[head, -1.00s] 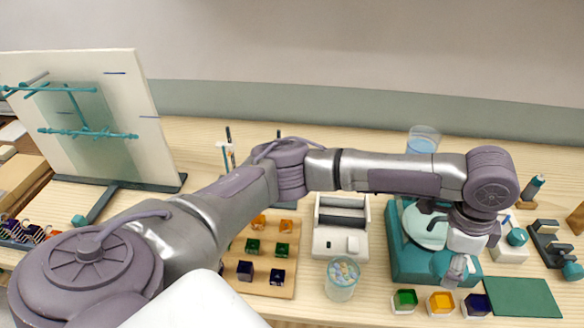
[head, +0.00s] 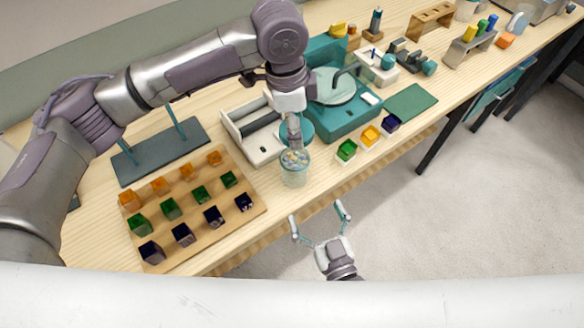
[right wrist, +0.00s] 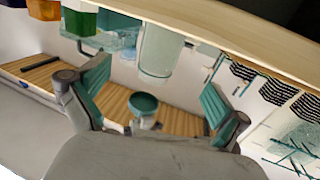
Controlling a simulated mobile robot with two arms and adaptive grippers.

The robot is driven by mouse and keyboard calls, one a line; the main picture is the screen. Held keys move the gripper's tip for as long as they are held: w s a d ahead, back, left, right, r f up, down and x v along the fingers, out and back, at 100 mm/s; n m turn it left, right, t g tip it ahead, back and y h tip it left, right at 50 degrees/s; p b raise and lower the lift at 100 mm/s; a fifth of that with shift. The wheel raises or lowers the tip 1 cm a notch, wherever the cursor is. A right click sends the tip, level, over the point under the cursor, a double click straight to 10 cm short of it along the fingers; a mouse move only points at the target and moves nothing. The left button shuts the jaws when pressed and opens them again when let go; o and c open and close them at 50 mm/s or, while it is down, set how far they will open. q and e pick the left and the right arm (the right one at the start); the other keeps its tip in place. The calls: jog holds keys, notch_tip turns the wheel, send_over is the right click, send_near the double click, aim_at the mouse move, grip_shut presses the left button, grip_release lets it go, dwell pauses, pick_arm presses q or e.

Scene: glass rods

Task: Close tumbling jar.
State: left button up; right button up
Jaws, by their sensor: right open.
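The clear jar (head: 295,172) stands upright near the table's front edge with its mouth open and pale coloured pieces inside. It also shows in the right wrist view (right wrist: 160,50), where the picture is upside down. My left gripper (head: 294,130) is above the jar and appears shut on a round teal lid (head: 308,130). In the right wrist view the lid (right wrist: 143,105) is apart from the jar's rim. The left fingertips are partly hidden. My right gripper (head: 318,223) is open and empty, off the front edge, its fingers towards the jar.
A wooden tray (head: 235,222) of coloured cubes lies left of the jar. A white device (head: 258,150) and a teal machine (head: 345,120) stand close behind it. Small coloured boxes (head: 370,136) and a green mat (head: 410,102) are to the right. Floor is free in front.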

aim_at(299, 180)
pick_arm(q)
jog(key=shift+s+a, duration=0.1)
jog(key=shift+a, duration=0.05)
pick_arm(e)
jog(key=x, duration=1.2)
jog(key=shift+a, duration=0.1)
jog(key=c, duration=1.7)
pick_arm(q)
jog(key=shift+f, duration=2.5)
pick_arm(e)
jog(key=shift+c, duration=0.2)
pick_arm(q)
jog(key=shift+f, duration=0.85)
jog(key=shift+f, duration=0.55)
